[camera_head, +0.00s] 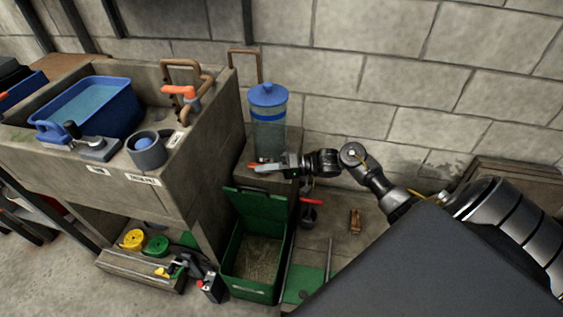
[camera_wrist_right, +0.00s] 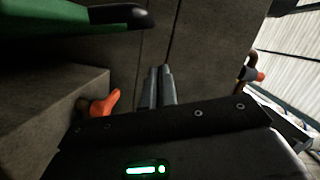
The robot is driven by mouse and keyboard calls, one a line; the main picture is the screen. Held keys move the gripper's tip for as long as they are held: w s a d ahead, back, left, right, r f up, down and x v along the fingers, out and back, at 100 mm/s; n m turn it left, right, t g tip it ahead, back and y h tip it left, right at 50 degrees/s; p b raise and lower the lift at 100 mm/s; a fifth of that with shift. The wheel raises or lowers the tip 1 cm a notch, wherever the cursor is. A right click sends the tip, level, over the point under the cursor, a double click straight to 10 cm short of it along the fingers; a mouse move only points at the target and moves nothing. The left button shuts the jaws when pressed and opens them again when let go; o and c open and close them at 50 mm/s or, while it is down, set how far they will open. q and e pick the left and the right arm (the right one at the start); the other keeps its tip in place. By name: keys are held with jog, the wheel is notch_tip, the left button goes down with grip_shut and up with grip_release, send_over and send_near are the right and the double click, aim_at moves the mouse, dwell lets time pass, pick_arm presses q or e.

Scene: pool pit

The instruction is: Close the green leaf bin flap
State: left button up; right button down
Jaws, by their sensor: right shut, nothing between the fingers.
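The green leaf bin (camera_head: 250,283) stands open on the floor beside the stone sink unit. Its green flap (camera_head: 257,207) is raised at the back of the bin, and dry brown matter shows inside. My right gripper (camera_head: 277,166) is above and behind the raised flap, in front of the clear canister, and looks apart from the flap. In the right wrist view its two fingers (camera_wrist_right: 160,86) are together and empty. A green part with a black end (camera_wrist_right: 60,18) shows at that view's upper left; it may be the flap. My left gripper is not in view.
A clear canister with a blue lid (camera_head: 268,115) stands on a stone ledge close to my right gripper. The sink (camera_head: 70,160) holds a blue tub (camera_head: 95,107). Hose rolls and tools lie on a low shelf (camera_head: 140,268) left of the bin. An orange-red object (camera_wrist_right: 103,104) shows near the fingers.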

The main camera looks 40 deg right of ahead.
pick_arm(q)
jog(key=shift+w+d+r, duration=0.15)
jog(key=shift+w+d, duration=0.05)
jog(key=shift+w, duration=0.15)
pick_arm(e)
jog(key=shift+s+a+f, duration=0.45)
jog(key=shift+s+a, duration=0.15)
jog(key=shift+s, duration=0.05)
jog(key=shift+s+a+f, duration=0.4)
jog(key=shift+s+a, duration=0.15)
jog(key=shift+s, duration=0.1)
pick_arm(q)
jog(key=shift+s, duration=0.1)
pick_arm(e)
jog(key=shift+s+a, duration=0.1)
